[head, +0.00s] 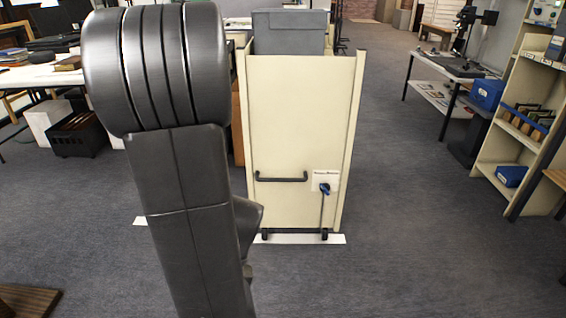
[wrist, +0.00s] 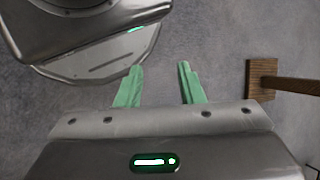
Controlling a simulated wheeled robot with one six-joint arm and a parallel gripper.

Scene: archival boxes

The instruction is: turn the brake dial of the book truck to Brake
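The book truck (head: 300,120) is a cream, tall cart standing ahead of me in the head view, its end panel facing me. The brake dial (head: 325,188) is a small blue knob on a white plate at the panel's lower right. Its lettering and setting are too small to read. A rod runs from it down toward the wheels. My gripper (wrist: 160,90) shows in the wrist view with two green fingers apart and nothing between them. It points down at the grey floor, away from the truck. In the head view my arm hides the gripper.
A dark handle bar (head: 281,179) sits left of the dial. A grey box (head: 289,32) rests on top of the truck. Shelves (head: 520,110) stand at the right, and a table (head: 40,78) at the left. Carpet is clear before the truck. A wooden foot (wrist: 262,80) shows in the wrist view.

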